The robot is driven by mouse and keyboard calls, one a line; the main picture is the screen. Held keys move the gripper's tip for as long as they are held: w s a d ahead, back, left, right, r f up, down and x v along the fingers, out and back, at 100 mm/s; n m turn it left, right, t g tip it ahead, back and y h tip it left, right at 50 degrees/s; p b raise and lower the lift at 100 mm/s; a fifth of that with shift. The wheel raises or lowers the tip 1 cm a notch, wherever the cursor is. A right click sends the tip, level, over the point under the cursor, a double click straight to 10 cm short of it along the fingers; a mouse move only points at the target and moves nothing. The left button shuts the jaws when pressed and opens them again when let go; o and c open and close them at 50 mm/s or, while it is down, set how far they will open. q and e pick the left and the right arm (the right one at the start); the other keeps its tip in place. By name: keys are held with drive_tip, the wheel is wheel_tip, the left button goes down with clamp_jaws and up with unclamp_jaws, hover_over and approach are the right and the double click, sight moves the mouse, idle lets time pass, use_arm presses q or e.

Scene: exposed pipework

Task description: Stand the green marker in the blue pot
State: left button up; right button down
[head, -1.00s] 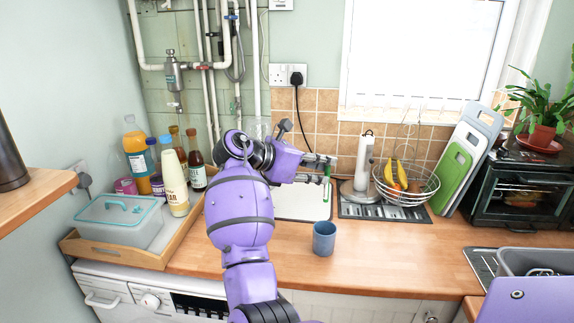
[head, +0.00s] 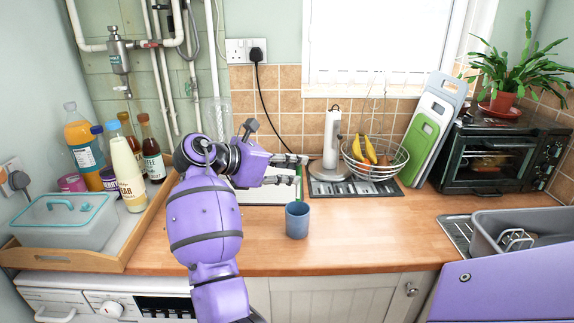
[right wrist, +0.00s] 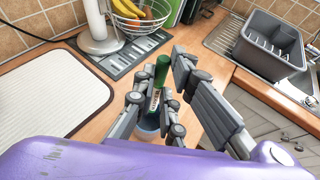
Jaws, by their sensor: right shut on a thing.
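The blue pot (head: 297,220) stands upright on the wooden worktop, near its front edge in the head view. My right gripper (head: 299,171) is above and slightly behind the pot in that picture. In the right wrist view my right gripper (right wrist: 163,85) is shut on the green marker (right wrist: 161,70), which it holds roughly upright, green end up. The blue pot (right wrist: 147,134) shows beneath the marker there, partly hidden by the fingers. My left gripper is not in view.
A white ribbed board (right wrist: 50,92) lies left of the gripper. Behind are a paper-towel holder (head: 332,145) and a wire fruit basket (head: 375,158). A grey dish tub (head: 520,232) is at the right. A wooden tray (head: 75,257) with bottles is left. Worktop right of the pot is clear.

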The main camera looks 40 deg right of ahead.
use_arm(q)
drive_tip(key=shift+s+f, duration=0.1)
use_arm(e)
wheel_tip(320, 180, down, 7)
drive_tip(key=shift+f, duration=0.15)
idle(0.6)
drive_tip(key=c, duration=1.7)
unclamp_jaws()
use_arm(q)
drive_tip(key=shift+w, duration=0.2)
use_arm(e)
drive_tip(key=v, duration=1.2)
